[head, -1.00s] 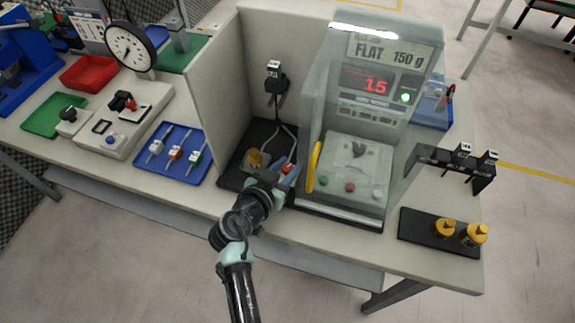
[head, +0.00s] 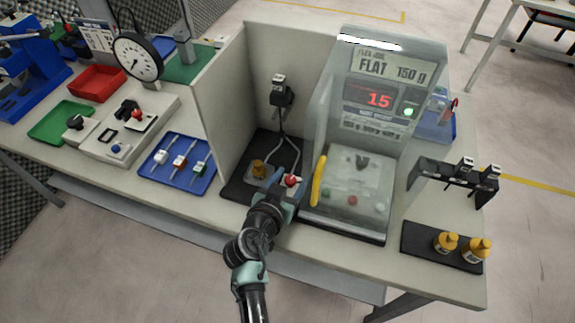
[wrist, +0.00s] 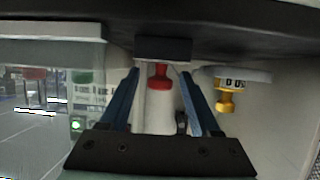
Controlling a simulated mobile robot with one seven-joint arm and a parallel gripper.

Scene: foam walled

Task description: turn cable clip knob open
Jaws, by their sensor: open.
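My gripper (head: 286,186) is open, with its blue fingers at the front of a black mat in the walled bay. A red knob (head: 291,181) shows by the fingertips. In the wrist view, the red knob (wrist: 160,75) on a pale body lies between the two open fingers (wrist: 160,90), with gaps on both sides. I cannot tell for sure which knob is the cable clip knob. Cables (head: 290,140) run down behind them.
A partition (head: 220,110) stands left of the bay. A clear-walled tester (head: 355,190) with a yellow handle (head: 318,181) stands close on the right. A black plug (head: 281,92) is on the back wall. A blue tray (head: 177,163) lies beyond the partition.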

